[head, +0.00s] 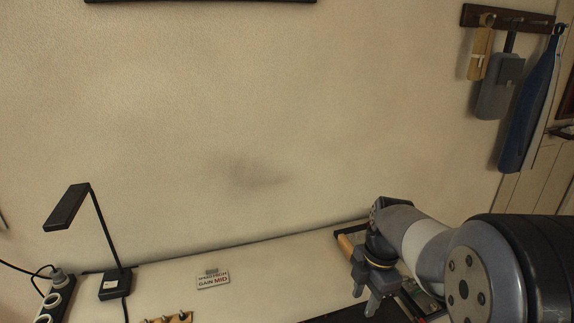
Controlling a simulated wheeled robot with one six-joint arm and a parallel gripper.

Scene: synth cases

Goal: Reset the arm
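My arm comes in from the right edge and reaches left and down over the bench at the bottom right. My gripper (365,299) points down at the arm's end, over the front part of the bench. Its two grey fingers show apart, with a small gap and nothing seen between them. What lies just under the fingertips is partly cut off by the bottom edge of the picture.
A tray (346,233) with items lies behind and beside my gripper, partly hidden by my arm. A black lamp (115,284), a power strip (56,302), a small sign (213,281) and a wooden block with pegs (178,318) stand left. The bench's middle is bare.

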